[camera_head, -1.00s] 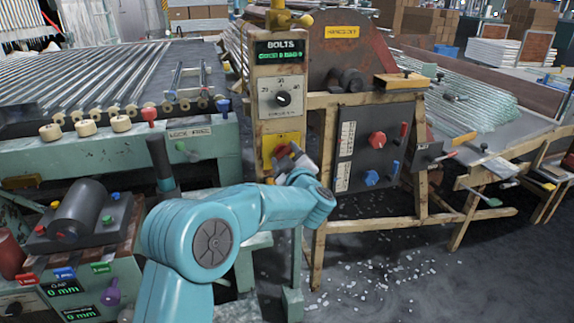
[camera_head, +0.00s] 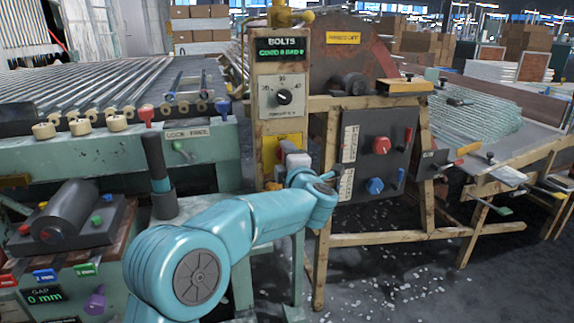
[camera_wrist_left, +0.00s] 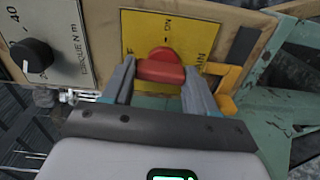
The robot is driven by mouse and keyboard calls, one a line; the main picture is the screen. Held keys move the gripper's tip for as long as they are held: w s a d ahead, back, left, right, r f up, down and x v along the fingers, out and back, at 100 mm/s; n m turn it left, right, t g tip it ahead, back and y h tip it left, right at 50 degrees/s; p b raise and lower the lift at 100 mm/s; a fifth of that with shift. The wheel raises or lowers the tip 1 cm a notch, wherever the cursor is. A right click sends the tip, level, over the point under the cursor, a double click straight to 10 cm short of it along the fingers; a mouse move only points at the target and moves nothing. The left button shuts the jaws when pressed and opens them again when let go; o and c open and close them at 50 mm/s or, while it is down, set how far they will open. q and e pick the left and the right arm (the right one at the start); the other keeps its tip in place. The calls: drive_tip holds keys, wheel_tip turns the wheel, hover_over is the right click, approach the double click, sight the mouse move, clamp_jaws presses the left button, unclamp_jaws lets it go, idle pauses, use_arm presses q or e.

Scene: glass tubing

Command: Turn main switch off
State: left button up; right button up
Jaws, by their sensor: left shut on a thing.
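The main switch is a red knob (camera_wrist_left: 160,66) on a yellow plate (camera_wrist_left: 205,48) with "ON" and "MAIN" lettering, partly hidden. The plate also shows in the head view (camera_head: 270,150) on the wooden post, below the torque dial. My left gripper (camera_wrist_left: 160,86) has its two grey fingers on either side of the knob's red bar and is shut on it. In the head view my left gripper (camera_head: 288,158) is at the plate and hides the knob. My right gripper is not in view.
The torque dial (camera_head: 284,98) and the BOLTS display (camera_head: 280,47) are above the plate. A grey panel (camera_head: 350,160) with a red knob (camera_head: 381,146) and a blue knob (camera_head: 375,186) stands to the right. A green roller table (camera_head: 60,150) is at left.

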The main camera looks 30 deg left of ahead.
use_arm(q)
drive_tip(key=shift+f+n, duration=0.1)
drive_tip(key=shift+n, duration=0.3)
drive_tip(key=o, duration=1.1)
drive_tip(key=shift+c, duration=0.2)
drive_tip(key=p+v, duration=0.1)
drive_tip(key=v, duration=1.5)
drive_tip(key=shift+s+p, duration=0.2)
drive_tip(key=shift+p, duration=0.2)
drive_tip(key=shift+d, duration=0.1)
